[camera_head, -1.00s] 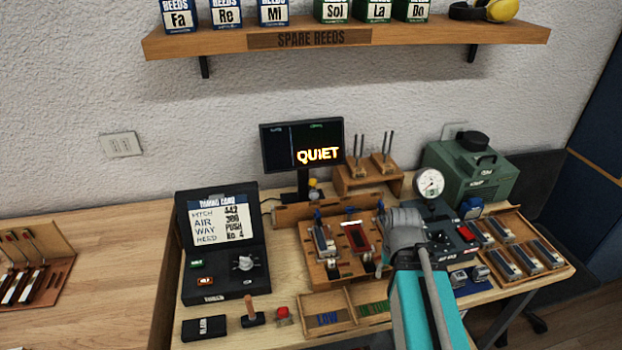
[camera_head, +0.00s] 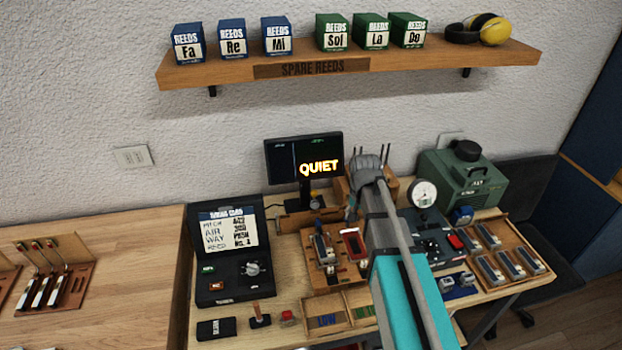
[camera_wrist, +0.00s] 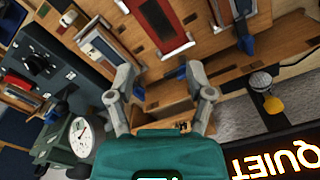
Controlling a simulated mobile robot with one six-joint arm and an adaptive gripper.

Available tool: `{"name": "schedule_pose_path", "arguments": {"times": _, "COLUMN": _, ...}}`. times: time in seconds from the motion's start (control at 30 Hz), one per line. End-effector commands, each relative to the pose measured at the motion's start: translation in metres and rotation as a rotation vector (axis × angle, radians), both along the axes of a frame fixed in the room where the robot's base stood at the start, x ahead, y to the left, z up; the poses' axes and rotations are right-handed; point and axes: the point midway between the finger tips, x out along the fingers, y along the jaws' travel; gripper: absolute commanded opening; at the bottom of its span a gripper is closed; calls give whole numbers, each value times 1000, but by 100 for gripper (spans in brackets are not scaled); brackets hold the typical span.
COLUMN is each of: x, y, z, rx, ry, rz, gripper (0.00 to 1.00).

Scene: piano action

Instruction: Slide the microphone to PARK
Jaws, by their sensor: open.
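The microphone, which looks like a small grey mesh head with a yellow part (camera_wrist: 261,81), shows at the right of the wrist view, apart from my fingers. In the head view a small yellow-and-grey piece (camera_head: 316,203) below the screen appears to be the same microphone. My gripper (camera_wrist: 160,85) is open and empty, its two fingers spread over bare wood. In the head view my gripper (camera_head: 354,206) hangs right of the microphone, partly hidden by my arm. I cannot make out a PARK mark in either view.
A screen (camera_head: 303,157) reading QUIET stands behind the microphone. A wooden board (camera_head: 321,279) with reed pieces is in front. A gauge (camera_head: 424,194) and a green machine (camera_head: 465,181) stand at the right, an open black case (camera_head: 230,287) at the left.

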Motion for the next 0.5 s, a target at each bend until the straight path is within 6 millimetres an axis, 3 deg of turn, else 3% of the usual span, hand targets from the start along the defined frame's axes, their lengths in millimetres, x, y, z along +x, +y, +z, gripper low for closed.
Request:
{"name": "schedule_pose_path", "arguments": {"times": 0.03, "x": 18, "y": 13, "z": 21, "rx": 0, "ry": 0, "rz": -16, "gripper": 68}}
{"name": "schedule_pose_path", "arguments": {"times": 0.5, "x": 107, "y": 111, "z": 106, "rx": 0, "ry": 0, "rz": -204, "gripper": 68}}
